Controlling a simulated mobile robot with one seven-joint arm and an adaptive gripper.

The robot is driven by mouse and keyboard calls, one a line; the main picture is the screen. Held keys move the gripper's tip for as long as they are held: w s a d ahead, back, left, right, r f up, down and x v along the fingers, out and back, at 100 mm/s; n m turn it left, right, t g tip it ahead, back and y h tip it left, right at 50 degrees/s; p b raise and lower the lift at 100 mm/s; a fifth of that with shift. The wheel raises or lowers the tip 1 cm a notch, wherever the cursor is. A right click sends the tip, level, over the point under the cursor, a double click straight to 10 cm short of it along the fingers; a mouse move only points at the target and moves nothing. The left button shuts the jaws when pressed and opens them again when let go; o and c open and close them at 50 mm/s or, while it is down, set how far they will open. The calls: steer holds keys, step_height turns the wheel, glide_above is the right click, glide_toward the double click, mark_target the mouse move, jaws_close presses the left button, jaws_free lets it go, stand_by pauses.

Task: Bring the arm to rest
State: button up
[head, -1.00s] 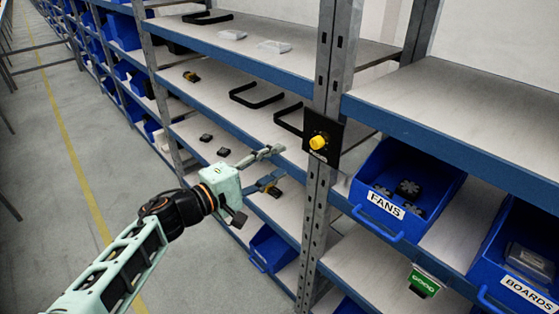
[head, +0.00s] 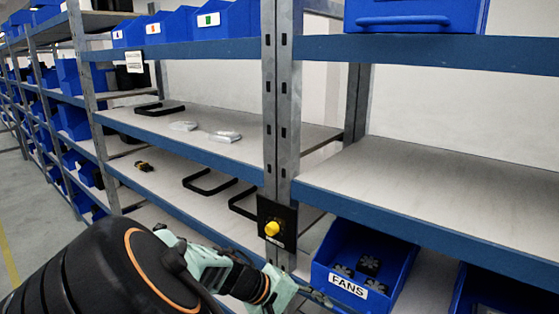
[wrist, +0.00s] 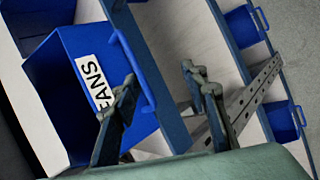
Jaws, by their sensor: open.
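My gripper (wrist: 165,86) is open in the wrist view, its two dark fingers spread apart with nothing held between them. Behind the fingers are the blue FANS bin (wrist: 72,62) and the blue shelf edge. The FANS bin (head: 372,250) stands just right of that end, with several dark fans inside.
A steel post (head: 283,120) carries a black plate with a yellow knob (head: 272,228), close above my arm's end. Black handle-like frames (head: 208,182) lie on a shelf to the left. The upper right shelf (head: 430,185) is bare. Open floor (head: 30,215) lies at far left.

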steer(key=s+d+r+m+t+y, duration=0.1)
steer(key=s+d+r+m+y, duration=0.2)
steer(key=s+r, duration=0.5)
steer(key=s+d+r+m+t+y, duration=0.1)
steer(key=s+d+r+m+y, duration=0.1)
steer(key=s+r+y, duration=0.3)
steer(key=s+r+m, duration=0.1)
steer(key=s+r, duration=0.2)
steer(key=r, duration=0.1)
steer(key=shift+d+t+y, duration=0.3)
steer(key=shift+d, duration=0.1)
